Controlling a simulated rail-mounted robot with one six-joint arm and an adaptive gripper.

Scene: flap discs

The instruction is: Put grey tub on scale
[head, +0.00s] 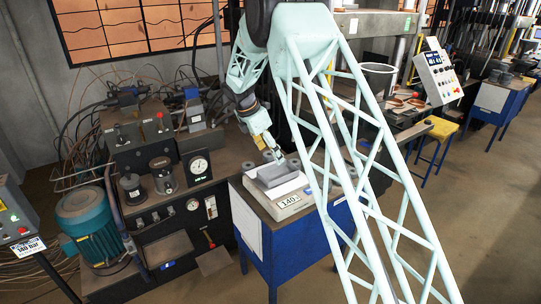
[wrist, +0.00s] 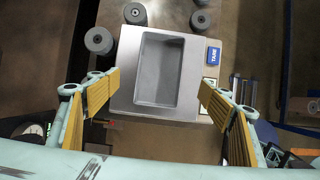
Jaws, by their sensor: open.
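The grey tub (head: 277,176) is an open rectangular tray. It sits upright on the pale scale (head: 290,201), whose front display reads about 140. In the wrist view the empty tub (wrist: 160,72) lies on the scale's plate, with the scale's body (wrist: 124,72) showing around it and a blue TARE button at its right. My gripper (head: 268,150) is just above and behind the tub in the head view. In the wrist view my gripper (wrist: 160,82) is open, its yellow-padded fingers apart on either side and holding nothing. The tub's underside is hidden.
Several grey cylindrical weights (wrist: 99,40) stand close around the scale on the blue cabinet (head: 290,245). A hydraulic unit with gauges and a teal motor (head: 88,225) is at the left. My lattice arm link hides the cabinet's right part in the head view.

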